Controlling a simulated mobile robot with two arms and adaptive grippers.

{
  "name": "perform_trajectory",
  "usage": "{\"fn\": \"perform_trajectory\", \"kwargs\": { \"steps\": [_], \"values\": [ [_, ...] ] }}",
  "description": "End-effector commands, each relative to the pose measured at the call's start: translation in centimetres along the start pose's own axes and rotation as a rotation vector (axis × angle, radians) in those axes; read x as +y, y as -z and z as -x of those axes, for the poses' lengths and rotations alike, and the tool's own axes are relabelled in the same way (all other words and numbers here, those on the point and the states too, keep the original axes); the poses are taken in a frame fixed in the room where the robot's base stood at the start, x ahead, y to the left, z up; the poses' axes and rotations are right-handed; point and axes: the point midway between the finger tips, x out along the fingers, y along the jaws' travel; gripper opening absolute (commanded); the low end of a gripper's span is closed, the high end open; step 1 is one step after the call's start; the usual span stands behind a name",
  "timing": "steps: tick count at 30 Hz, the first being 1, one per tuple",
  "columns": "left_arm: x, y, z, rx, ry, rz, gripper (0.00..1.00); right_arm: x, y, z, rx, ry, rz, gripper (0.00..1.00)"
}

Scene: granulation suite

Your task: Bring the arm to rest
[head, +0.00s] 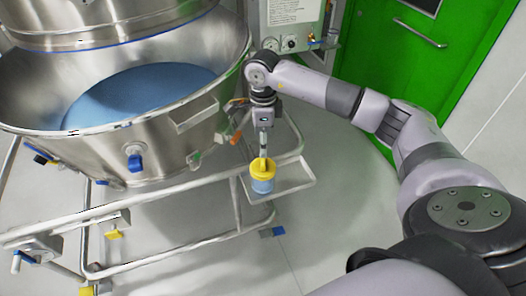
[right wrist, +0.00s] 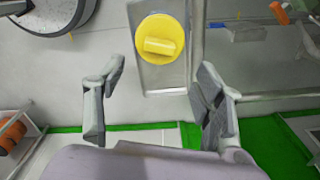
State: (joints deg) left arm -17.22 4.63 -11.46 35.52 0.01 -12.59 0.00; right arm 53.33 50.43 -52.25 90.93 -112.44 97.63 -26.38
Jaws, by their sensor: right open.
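My right arm (head: 405,130) reaches in from the right, bent over toward the trolley. My right gripper (head: 264,150) points down above a small jar with a yellow lid (head: 263,167) and a bluish body (head: 262,186). In the right wrist view the fingers of my right gripper (right wrist: 162,78) are spread wide and empty, with the yellow lid (right wrist: 160,38) ahead of the gap between them. The jar stands on a small metal shelf (head: 293,183), which also shows in the right wrist view (right wrist: 165,78). My left gripper is not in view.
A large steel bowl (head: 178,100) with blue material (head: 135,90) stands left, close to my gripper, on a trolley with tubular rails (head: 185,239). A control panel (head: 290,43) is behind my arm. A green door (head: 455,45) is at the back right. Grey floor (head: 345,215) is open right of the shelf.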

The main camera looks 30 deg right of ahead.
Motion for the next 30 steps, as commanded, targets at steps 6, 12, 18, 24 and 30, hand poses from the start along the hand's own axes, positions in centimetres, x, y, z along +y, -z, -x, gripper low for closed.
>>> {"fn": "perform_trajectory", "kwargs": {
  "steps": [6,12,18,24,30],
  "values": [
    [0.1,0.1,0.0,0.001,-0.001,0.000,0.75,0.0,0.0,2.5,0.000,0.000,0.001,0.63],
    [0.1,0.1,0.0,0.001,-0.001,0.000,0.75,0.0,0.0,2.9,0.001,-0.001,0.001,0.63],
    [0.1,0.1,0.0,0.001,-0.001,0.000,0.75,0.0,0.0,2.9,0.001,-0.001,0.001,0.63],
    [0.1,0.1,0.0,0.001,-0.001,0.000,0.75,0.5,-0.8,2.5,-0.026,-0.010,0.009,0.63],
    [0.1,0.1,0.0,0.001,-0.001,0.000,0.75,6.0,-8.9,0.8,-0.322,-0.125,0.054,0.63]
  ]
}}
